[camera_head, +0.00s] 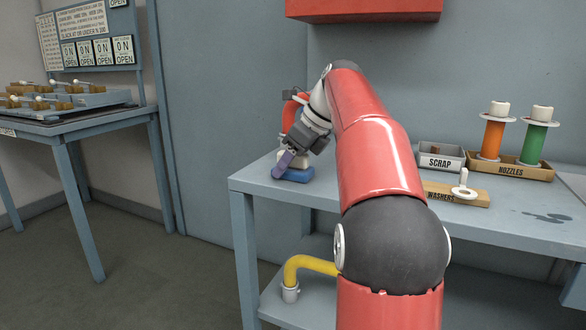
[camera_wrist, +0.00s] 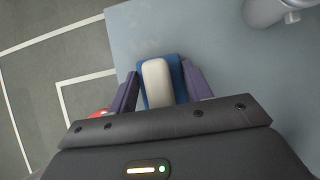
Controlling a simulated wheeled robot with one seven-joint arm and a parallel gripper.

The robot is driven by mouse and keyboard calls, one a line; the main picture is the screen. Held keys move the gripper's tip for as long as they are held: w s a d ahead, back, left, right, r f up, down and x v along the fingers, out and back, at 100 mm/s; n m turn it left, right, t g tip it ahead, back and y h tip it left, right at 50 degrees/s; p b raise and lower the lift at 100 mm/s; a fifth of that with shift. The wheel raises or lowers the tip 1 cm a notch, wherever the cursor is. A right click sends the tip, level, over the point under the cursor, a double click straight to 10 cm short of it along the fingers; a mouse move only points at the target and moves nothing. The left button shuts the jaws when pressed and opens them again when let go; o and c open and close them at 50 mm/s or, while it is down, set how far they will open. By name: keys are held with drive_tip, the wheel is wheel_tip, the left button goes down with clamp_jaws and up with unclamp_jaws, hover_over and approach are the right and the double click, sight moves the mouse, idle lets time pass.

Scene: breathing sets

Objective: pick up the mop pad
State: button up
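What looks like the mop pad, a blue base (camera_head: 296,175) with a whitish block on top, lies on the left end of the grey bench. In the wrist view its blue base (camera_wrist: 173,62) and white block (camera_wrist: 156,82) lie between my two purple fingers. My gripper (camera_head: 284,164) is low at the pad, with one finger in front of it in the head view. The fingers of my gripper (camera_wrist: 160,80) stand apart on both sides, with a small gap showing beside the white block. The pad appears to rest on the bench.
A yellow pipe (camera_head: 305,264) is on the lower shelf.

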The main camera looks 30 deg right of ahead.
drive_tip(key=c, duration=0.4)
